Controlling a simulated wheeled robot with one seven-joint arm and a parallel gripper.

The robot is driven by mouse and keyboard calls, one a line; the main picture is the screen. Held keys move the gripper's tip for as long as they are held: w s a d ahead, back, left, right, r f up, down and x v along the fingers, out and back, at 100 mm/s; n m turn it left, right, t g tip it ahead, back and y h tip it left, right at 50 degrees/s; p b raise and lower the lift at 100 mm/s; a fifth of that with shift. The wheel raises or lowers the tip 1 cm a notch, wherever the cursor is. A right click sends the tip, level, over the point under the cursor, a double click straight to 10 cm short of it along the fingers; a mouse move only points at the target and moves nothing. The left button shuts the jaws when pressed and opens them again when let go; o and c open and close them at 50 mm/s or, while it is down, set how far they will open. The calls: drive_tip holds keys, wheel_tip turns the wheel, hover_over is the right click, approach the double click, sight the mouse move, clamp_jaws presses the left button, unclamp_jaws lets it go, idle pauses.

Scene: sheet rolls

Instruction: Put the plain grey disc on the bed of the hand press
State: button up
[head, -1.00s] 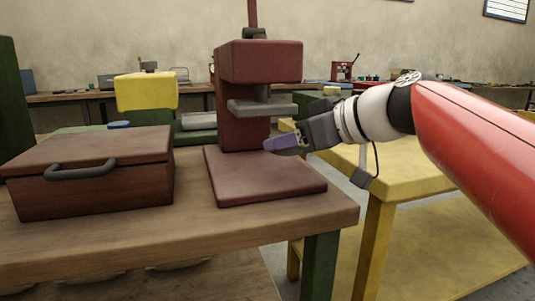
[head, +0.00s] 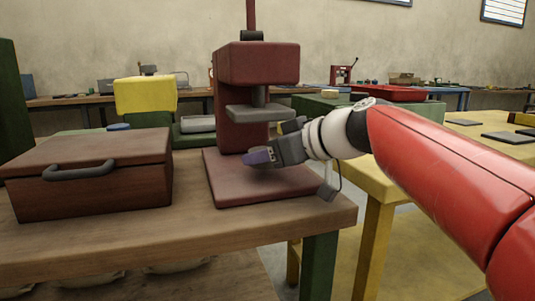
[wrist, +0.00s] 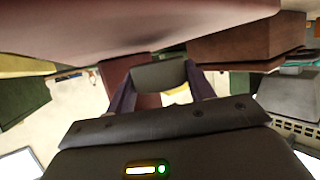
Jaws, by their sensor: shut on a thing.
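The dark red hand press (head: 257,65) stands on the wooden table, with a grey pressing plate (head: 255,112) above its flat bed (head: 262,192). My gripper (head: 258,157) is over the bed, below the pressing plate, with a gap above the bed. In the wrist view the plain grey disc (wrist: 159,75) is between the two purple fingers, and my gripper is shut on it. The bed (wrist: 130,25) fills the top of that view. In the head view the disc is hidden by the fingers.
A brown wooden box (head: 95,175) with a dark handle stands left of the press on the table (head: 150,240). A yellow table (head: 385,185) is at the right. Benches with goods line the back wall. The bed looks bare.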

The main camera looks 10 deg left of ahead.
drive_tip(key=shift+a+f+b, duration=0.3)
drive_tip(key=shift+f+b, duration=0.2)
drive_tip(key=shift+f, duration=0.3)
drive_tip(key=o, duration=1.1)
drive_tip(key=shift+c, duration=0.2)
drive_tip(key=shift+r, duration=0.1)
drive_tip(key=shift+s+r+p, duration=0.1)
drive_tip(key=shift+r+p, duration=0.4)
drive_tip(key=shift+p, duration=0.2)
drive_tip(key=v, duration=1.2)
drive_tip(key=shift+w+r, duration=0.25)
drive_tip(key=shift+d, duration=0.15)
